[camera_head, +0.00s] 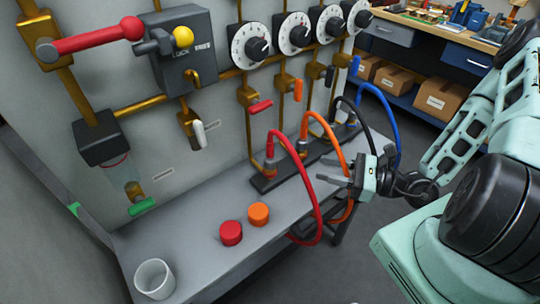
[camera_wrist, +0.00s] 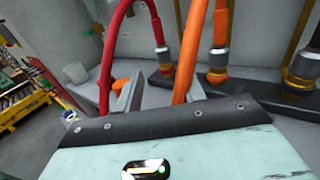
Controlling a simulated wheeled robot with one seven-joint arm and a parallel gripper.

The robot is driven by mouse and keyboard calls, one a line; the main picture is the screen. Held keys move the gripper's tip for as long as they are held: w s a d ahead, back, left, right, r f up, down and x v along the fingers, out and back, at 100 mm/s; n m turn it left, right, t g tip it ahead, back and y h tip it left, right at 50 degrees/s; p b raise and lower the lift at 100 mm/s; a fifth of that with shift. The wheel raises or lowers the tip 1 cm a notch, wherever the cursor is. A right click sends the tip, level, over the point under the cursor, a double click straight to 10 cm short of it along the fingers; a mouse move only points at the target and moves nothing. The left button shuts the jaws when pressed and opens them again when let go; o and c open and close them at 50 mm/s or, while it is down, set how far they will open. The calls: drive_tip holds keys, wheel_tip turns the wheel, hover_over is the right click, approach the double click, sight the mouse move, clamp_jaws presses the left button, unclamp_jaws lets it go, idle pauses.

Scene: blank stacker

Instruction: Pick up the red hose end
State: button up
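The red hose (camera_head: 309,180) arcs from an upright fitting (camera_head: 270,163) on the dark rail, over the bench's front edge. Its lower part curls below that edge, and I cannot make out a free end. In the wrist view the red hose (camera_wrist: 106,70) runs down left of my fingers, and its fitting (camera_wrist: 164,60) stands on the rail beyond them. My gripper (camera_head: 338,174) is open, fingers pointing left, right of the red hose. It seems empty. In the wrist view the fingers (camera_wrist: 160,92) spread apart, with the orange hose (camera_wrist: 187,50) close by the right finger.
Blue (camera_head: 390,115) and black hoses rise behind my gripper. Red (camera_head: 231,233) and orange (camera_head: 258,214) caps and a white cup (camera_head: 155,279) stand on the grey bench (camera_head: 190,222). Valves and dials cover the panel (camera_head: 225,110). A workbench with boxes (camera_head: 440,93) stands at the back right.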

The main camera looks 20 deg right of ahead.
drive_tip(key=p, duration=0.2)
approach(270, 157)
drive_tip(key=x, duration=0.5)
drive_tip(key=shift+w+d+r, duration=0.1)
drive_tip(key=shift+w+d, duration=0.15)
drive_tip(key=shift+d, duration=0.05)
drive_tip(key=shift+p+x, duration=1)
drive_tip(key=shift+x, duration=1.7)
drive_tip(key=shift+r, duration=0.1)
clamp_jaws()
